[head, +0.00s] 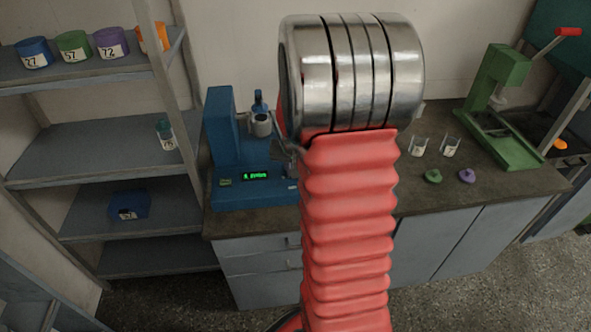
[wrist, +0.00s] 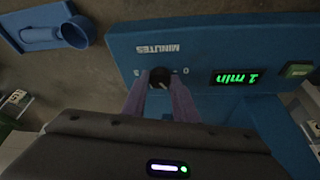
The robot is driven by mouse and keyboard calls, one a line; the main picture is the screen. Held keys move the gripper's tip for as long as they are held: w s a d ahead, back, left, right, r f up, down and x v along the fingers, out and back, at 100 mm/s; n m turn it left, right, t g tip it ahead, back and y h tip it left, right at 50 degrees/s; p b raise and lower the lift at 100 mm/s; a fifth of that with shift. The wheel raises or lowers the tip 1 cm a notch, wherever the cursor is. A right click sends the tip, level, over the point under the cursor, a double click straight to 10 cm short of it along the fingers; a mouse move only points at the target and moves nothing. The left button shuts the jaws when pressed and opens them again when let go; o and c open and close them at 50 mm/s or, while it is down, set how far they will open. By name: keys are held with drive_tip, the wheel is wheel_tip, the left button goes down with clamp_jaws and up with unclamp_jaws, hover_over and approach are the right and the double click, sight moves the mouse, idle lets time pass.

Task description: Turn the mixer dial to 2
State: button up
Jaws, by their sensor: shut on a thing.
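The blue mixer (head: 226,135) stands on the bench left of my arm, with a lit green display (head: 256,175) on its base. In the wrist view its blue front panel (wrist: 225,45) appears upside down, with the word MINUTES above a small black dial (wrist: 159,75). My gripper (wrist: 160,84) is shut on the dial, one purple finger on each side. My arm hides the dial in the head view.
A blue scoop-like item (wrist: 50,35) lies on the bench near the panel. Right of my arm are two glass beakers (head: 419,145), a green lid (head: 433,176), a purple lid (head: 467,175) and a green press (head: 497,110). Shelves with labelled tubs (head: 74,45) stand left.

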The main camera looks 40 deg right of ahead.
drive_tip(key=shift+w+a+m+g+h, duration=0.15)
drive_tip(key=shift+m+g, duration=0.2)
drive_tip(key=shift+m, duration=0.6)
drive_tip(key=shift+w+a+m+g+h, duration=0.1)
drive_tip(key=shift+m+g+h, duration=0.15)
drive_tip(key=shift+m, duration=0.65)
drive_tip(key=shift+w+a+m+g+h, duration=0.15)
drive_tip(key=shift+m+g, duration=0.25)
drive_tip(key=shift+m, duration=0.55)
drive_tip(key=m, duration=0.2)
drive_tip(key=m+g, duration=0.1)
drive_tip(key=m, duration=0.1)
drive_tip(key=m+g, duration=0.1)
drive_tip(key=m, duration=0.1)
drive_tip(key=shift+w+d, duration=0.1)
drive_tip(key=shift+w, duration=0.25)
drive_tip(key=shift+m, duration=0.3)
drive_tip(key=o, duration=0.8)
drive_tip(key=shift+o, duration=1.3)
drive_tip(key=shift+s+d, duration=0.1)
drive_tip(key=v, duration=1.3)
drive_tip(key=shift+w+r, duration=0.3)
drive_tip(key=shift+w, duration=0.05)
